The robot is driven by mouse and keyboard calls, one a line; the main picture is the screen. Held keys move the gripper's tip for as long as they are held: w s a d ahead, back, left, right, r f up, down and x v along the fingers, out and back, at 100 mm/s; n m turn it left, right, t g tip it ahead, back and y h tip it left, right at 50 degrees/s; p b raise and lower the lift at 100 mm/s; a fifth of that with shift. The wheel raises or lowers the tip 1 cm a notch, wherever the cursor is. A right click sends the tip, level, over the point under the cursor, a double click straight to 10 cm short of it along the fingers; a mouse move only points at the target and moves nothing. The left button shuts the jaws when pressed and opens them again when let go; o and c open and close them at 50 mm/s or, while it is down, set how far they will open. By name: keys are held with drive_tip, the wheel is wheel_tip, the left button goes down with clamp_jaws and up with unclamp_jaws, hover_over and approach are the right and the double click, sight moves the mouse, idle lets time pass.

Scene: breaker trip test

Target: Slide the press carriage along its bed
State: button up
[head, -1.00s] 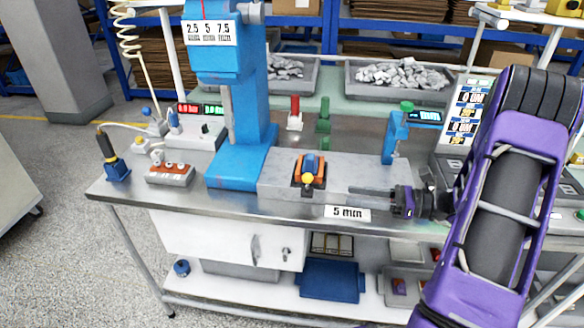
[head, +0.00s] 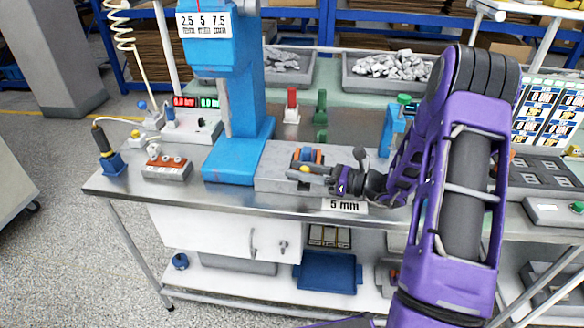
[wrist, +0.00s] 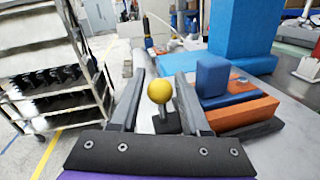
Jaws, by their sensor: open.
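The press carriage (head: 306,154) is an orange block with a blue piece on it, sitting on the grey bed (head: 272,160) right of the blue press (head: 238,150). Its orange side (wrist: 245,112) and blue piece (wrist: 212,76) show in the wrist view. A yellow ball knob (wrist: 160,90) on a dark stem sticks out from the carriage side. My gripper (head: 305,173) is at the carriage's front, fingers pointing left. In the wrist view the open fingers stand either side of the knob, with gaps visible. My gripper hides part of the carriage in the head view.
A "5 mm" label (head: 344,205) is on the bench front edge. A red-topped post (head: 292,106) and a green post (head: 321,106) stand behind the bed. A blue gauge stand (head: 392,125) is partly behind my arm. A switch box (head: 167,168) sits at left.

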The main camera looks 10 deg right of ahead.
drive_tip(key=shift+x, duration=1.1)
clamp_jaws()
idle(0.7)
